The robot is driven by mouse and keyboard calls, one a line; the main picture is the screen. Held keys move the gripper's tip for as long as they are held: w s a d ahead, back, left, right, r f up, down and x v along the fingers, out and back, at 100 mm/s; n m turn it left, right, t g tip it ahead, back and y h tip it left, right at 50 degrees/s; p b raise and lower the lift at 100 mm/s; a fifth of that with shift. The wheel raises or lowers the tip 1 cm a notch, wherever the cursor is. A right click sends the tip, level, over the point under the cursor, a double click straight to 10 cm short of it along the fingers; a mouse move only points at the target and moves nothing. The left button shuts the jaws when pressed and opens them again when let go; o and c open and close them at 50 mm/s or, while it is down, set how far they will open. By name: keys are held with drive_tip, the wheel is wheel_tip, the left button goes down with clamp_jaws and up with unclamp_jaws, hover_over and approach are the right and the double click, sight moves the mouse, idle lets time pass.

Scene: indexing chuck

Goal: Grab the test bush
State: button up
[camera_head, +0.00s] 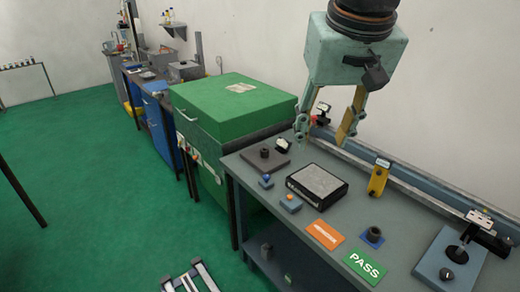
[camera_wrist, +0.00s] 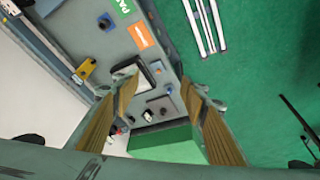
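The task's "test bush" is not labelled. A dark hollow bush (camera_head: 375,232) stands upright on a small blue mat (camera_head: 364,240) near the PASS card, and it also shows in the wrist view (camera_wrist: 104,23). Another dark cylindrical piece (camera_head: 264,152) stands on a grey plate at the bench's left end; it is small in the wrist view (camera_wrist: 148,116). I cannot tell which is the test bush. My gripper (camera_head: 322,138) is open and empty, high above the bench, apart from both pieces. Its two fingers also show in the wrist view (camera_wrist: 160,95), spread apart.
A black-framed grey pad (camera_head: 317,182) lies mid-bench. An orange card (camera_head: 325,234), green PASS card (camera_head: 365,267), yellow device (camera_head: 378,178) and blue-grey fixture (camera_head: 450,262) surround the bush on the mat. A rail (camera_head: 420,190) runs along the back; a green cabinet (camera_head: 225,105) stands left.

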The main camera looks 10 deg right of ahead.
drive_tip(key=w+f+m+p, duration=0.1)
drive_tip(key=w+f, duration=0.2)
drive_tip(key=w, duration=1.1)
drive_tip(key=w+f, duration=0.4)
drive_tip(key=w, duration=1)
drive_tip(key=w+a+f+m+p, duration=0.1)
drive_tip(key=w+a+f, duration=0.1)
drive_tip(key=w+f, duration=1.7)
drive_tip(key=w, duration=0.4)
drive_tip(key=shift+a+f+h, duration=0.25)
drive_tip(key=shift+a+h, duration=0.05)
drive_tip(key=shift+h, duration=0.1)
drive_tip(key=shift+f, duration=0.15)
hover_over(265, 153)
drive_tip(key=shift+w+a+f, duration=0.1)
drive_tip(key=shift+w+f, duration=0.05)
drive_tip(key=shift+f, duration=1.75)
drive_tip(key=shift+w+a+f, duration=0.1)
drive_tip(key=shift+w+f, duration=0.05)
drive_tip(key=shift+f, duration=1.8)
drive_tip(key=shift+f, duration=0.1)
